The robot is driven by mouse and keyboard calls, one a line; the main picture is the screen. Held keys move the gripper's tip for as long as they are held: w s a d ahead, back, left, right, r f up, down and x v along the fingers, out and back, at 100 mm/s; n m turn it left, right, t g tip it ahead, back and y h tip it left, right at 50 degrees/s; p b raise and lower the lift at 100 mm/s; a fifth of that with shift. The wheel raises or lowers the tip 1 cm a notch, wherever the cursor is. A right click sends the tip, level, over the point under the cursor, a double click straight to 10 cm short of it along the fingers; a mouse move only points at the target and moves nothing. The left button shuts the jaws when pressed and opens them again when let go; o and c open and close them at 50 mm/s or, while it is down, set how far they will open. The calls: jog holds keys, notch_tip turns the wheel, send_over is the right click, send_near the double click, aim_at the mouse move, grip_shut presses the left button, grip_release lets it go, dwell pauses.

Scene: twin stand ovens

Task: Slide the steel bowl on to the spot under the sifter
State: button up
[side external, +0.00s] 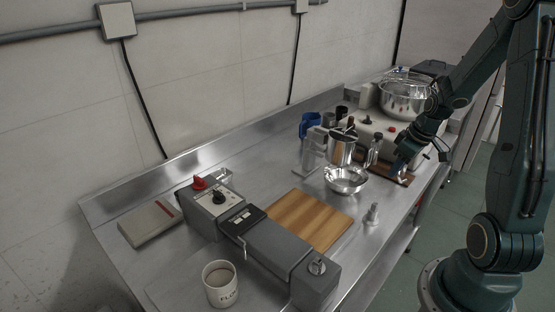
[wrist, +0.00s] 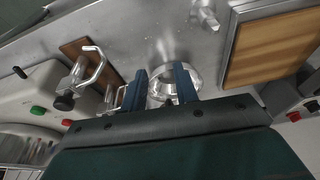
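The steel bowl (side external: 346,181) stands on the steel counter, in front of a shiny steel canister (side external: 341,150) that looks like the sifter. The spot under the sifter cannot be made out. My gripper (side external: 399,166) is to the right of the bowl, low over a small dark brown board (side external: 407,178). In the wrist view its two blue fingers (wrist: 158,70) are apart, with nothing held. The bowl (wrist: 170,94) shows beyond and partly behind the fingers there. They look apart from it in the side view.
A small steel fitting (side external: 371,214) stands on the counter in front of the bowl. A wooden board (side external: 309,220) lies to the left. Steel handles (wrist: 93,65) stick up by the brown board. A blue jug (side external: 310,124) and a cream machine (side external: 378,128) stand behind.

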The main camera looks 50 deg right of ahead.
jog(key=w+a+r+m, duration=0.2)
jog(key=w+m, duration=0.1)
jog(key=m, duration=0.7)
jog(key=w+a+r+m+g, duration=0.1)
jog(key=w+a+r+m, duration=0.1)
jog(key=m, duration=0.8)
jog(key=shift+w+a+r+m+h, duration=0.3)
jog(key=shift+w+a+m+h, duration=0.15)
jog(key=shift+w, duration=0.25)
jog(key=shift+f, duration=0.1)
jog(key=shift+x, duration=6.85)
jog(key=shift+a, duration=0.15)
jog(key=shift+c, duration=0.2)
grip_shut()
